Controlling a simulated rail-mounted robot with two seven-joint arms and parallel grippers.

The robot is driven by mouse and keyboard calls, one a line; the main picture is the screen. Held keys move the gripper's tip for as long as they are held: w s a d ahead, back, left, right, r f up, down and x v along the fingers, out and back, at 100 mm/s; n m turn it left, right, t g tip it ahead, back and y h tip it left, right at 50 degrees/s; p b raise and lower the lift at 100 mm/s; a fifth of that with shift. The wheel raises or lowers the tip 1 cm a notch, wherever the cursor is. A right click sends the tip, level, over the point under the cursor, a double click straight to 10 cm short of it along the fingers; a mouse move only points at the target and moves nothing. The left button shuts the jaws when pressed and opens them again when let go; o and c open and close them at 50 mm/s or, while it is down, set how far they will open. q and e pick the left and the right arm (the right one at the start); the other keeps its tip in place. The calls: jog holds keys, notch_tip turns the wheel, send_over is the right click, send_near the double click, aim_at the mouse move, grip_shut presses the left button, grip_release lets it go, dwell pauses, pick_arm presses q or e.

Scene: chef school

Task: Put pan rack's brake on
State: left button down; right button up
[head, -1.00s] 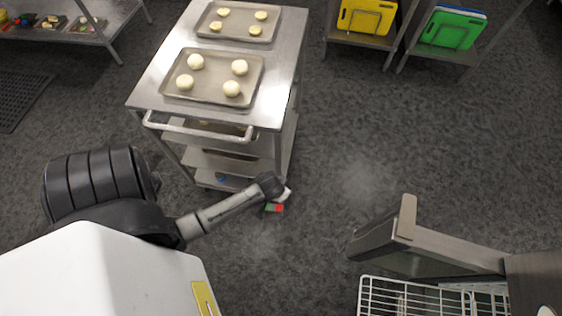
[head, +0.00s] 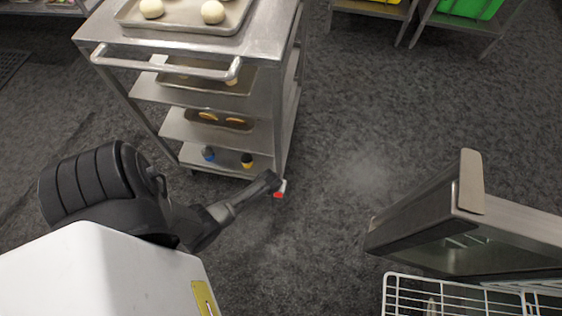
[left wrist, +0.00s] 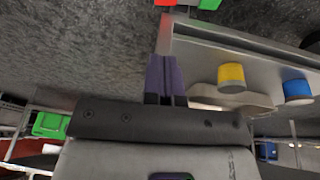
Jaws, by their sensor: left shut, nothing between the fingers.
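The steel pan rack (head: 190,118) stands at upper left of centre in the head view, with trays on its top and shelves. Its red and white brake pedal (head: 280,193) is low at its near right corner, by the floor. In the left wrist view a red pedal part (left wrist: 165,3) and a green one (left wrist: 209,4) show at the top edge. My left gripper (head: 271,182) is shut and empty beside the pedal; I cannot tell if it touches. Its closed fingers (left wrist: 165,75) point toward the red part in the left wrist view. My right gripper is out of view.
A blue-topped shaker (head: 208,153) and a yellow one (head: 247,160) stand on the rack's bottom shelf. A steel appliance door (head: 430,215) and a white wire basket (head: 450,297) are at lower right. Floor right of the rack is clear.

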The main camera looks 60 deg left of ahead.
pick_arm(q)
jog(key=shift+f, duration=0.45)
jog(key=b+x, duration=0.9)
jog(key=x, duration=0.2)
jog(key=shift+f+b, duration=0.25)
jog(key=shift+b, duration=0.15)
jog(key=shift+w+d+f+b, duration=0.1)
jog(key=shift+d+f+b, duration=0.05)
jog(key=shift+f+b, duration=0.45)
jog(key=shift+w+d+f+b, duration=0.1)
jog(key=shift+d+f+b, duration=0.05)
jog(key=shift+f+b, duration=0.4)
jog(key=shift+d, duration=0.1)
